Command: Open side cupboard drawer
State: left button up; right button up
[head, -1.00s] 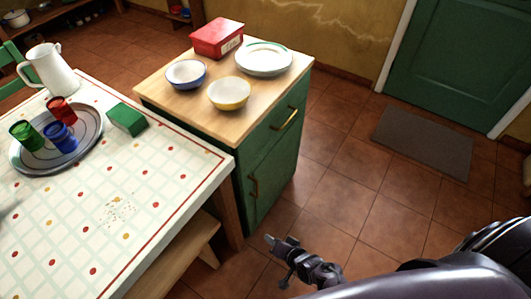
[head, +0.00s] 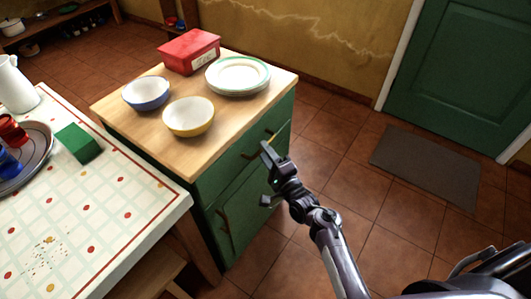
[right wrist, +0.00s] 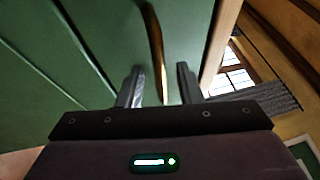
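The green side cupboard (head: 240,200) has a wooden top and a drawer front (head: 242,160) above a door. In the head view my right gripper (head: 267,176) is in front of the drawer, and its arm partly hides the front. The drawer's brass handle (head: 271,133) shows just above the gripper. In the right wrist view my right gripper (right wrist: 160,82) is open, its two fingers apart. A brass handle (right wrist: 156,45) runs lengthwise between them, with gaps on both sides. The drawer looks closed. My left gripper is not in view.
The cupboard top holds a red box (head: 189,50), stacked plates (head: 238,75), a blue bowl (head: 147,92) and a yellow bowl (head: 188,116). The door handle (head: 225,232) is lower. A table (head: 110,225) stands close at left. Tiled floor (head: 355,195) is free at right.

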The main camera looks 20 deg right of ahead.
jog(key=shift+w, duration=0.15)
grip_shut()
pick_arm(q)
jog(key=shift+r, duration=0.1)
